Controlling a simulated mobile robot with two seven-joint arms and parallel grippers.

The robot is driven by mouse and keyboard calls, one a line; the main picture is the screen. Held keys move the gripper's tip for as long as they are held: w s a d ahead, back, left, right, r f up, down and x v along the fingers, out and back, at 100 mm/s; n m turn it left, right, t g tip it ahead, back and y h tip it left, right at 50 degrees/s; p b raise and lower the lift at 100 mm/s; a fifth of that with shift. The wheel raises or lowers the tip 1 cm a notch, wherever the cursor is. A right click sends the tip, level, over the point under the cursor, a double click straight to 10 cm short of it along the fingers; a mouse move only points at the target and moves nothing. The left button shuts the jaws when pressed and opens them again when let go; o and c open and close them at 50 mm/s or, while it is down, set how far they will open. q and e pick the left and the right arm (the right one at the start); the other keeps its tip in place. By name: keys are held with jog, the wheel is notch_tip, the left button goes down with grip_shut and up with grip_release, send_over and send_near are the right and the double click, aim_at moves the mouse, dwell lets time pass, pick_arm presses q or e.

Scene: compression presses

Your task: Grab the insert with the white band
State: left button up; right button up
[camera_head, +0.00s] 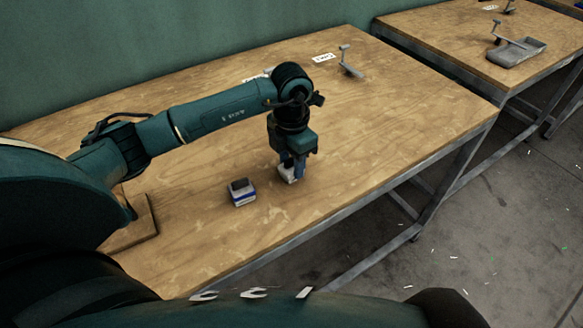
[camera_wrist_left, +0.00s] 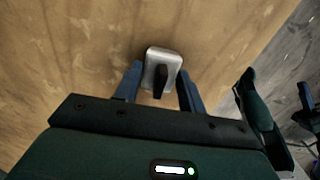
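My left gripper (camera_head: 290,174) points down over a small block-like insert (camera_head: 286,178) on the wooden table. The visible side of this insert looks white in the head view; the gripper hides much of it. In the left wrist view the insert (camera_wrist_left: 154,54) shows a grey metal top with a dark handle. It lies between the two blue fingers of the left gripper (camera_wrist_left: 160,76), which are spread on either side; firm contact cannot be seen.
The wooden table (camera_head: 400,120) is mostly clear to the right and front. A white label (camera_head: 324,57) and a grey lever-like part (camera_head: 350,62) are at the back. A grey press tray (camera_head: 515,53) is on another table. A wooden board (camera_head: 137,228) lies at left.

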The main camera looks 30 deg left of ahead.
pick_arm(q)
jog(key=c, duration=0.6)
jog(key=shift+r, duration=0.1)
jog(key=shift+c, duration=0.2)
